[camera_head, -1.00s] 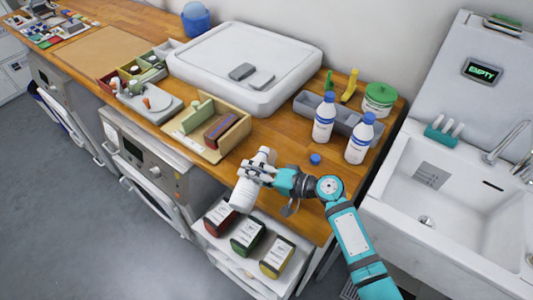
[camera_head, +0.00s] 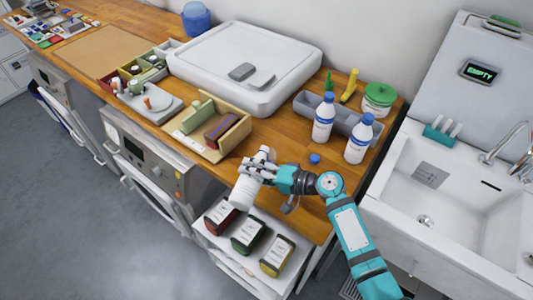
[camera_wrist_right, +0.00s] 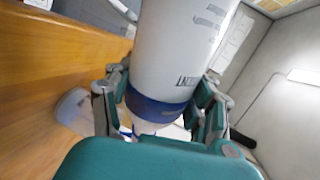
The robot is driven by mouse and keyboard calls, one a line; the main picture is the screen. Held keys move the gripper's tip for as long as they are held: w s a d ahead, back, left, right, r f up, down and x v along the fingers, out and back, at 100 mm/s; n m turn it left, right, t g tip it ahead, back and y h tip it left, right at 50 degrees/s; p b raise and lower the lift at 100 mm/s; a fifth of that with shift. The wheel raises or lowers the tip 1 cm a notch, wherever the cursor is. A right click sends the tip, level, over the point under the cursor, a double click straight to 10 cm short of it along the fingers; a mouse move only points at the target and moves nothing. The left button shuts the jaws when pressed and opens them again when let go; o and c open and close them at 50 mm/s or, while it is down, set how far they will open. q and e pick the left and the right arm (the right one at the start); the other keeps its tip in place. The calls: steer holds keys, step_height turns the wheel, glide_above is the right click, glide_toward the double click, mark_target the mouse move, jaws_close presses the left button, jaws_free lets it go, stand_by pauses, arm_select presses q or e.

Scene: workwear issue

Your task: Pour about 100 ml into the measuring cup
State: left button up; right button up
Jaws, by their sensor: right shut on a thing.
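My right gripper (camera_head: 258,169) is shut on a white bottle (camera_head: 243,192) at the front edge of the wooden counter. The bottle is tilted, its broad end toward the lower left in the head view. In the right wrist view the fingers grip the bottle (camera_wrist_right: 180,45) near its blue band, the narrower end pointing down in the picture. A pale grey-white object (camera_wrist_right: 74,106) lies beyond the left finger there; I cannot tell whether it is the measuring cup. The cup is not clearly seen in the head view. A loose blue cap (camera_head: 315,158) lies on the counter. My left gripper is not in view.
Two blue-capped bottles (camera_head: 324,118) (camera_head: 360,140) stand by a grey bin (camera_head: 301,101). A wooden organizer (camera_head: 238,140) is left of my gripper. Red, green and yellow packs (camera_head: 248,235) sit on a white shelf below. A sink (camera_head: 455,205) is at right.

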steer(key=shift+s+a+r, duration=0.15)
steer(key=shift+s+r, duration=0.1)
steer(key=shift+s, duration=0.35)
stand_by(0.4)
steer(key=shift+r+m+p, duration=0.4)
steer(key=shift+m+p, duration=0.2)
steer(key=shift+p, duration=0.2)
stand_by(1.3)
steer(key=shift+f+b, duration=0.35)
steer(key=f+n+b, duration=0.1)
steer(key=f+b, duration=0.1)
steer(key=f+n+b, duration=0.1)
steer(key=b, duration=0.1)
steer(key=shift+s+n+t, duration=0.3)
steer(key=shift+a+r, duration=0.1)
steer(key=shift+r, duration=0.05)
steer(key=shift+r+n, duration=0.2)
steer(key=shift+n, duration=0.1)
steer(key=shift+w+f+n+t+b, duration=0.1)
steer(key=shift+n+t+b, duration=0.35)
steer(key=shift+b, duration=0.5)
steer(key=shift+w+r, duration=0.1)
steer(key=shift+r, duration=0.1)
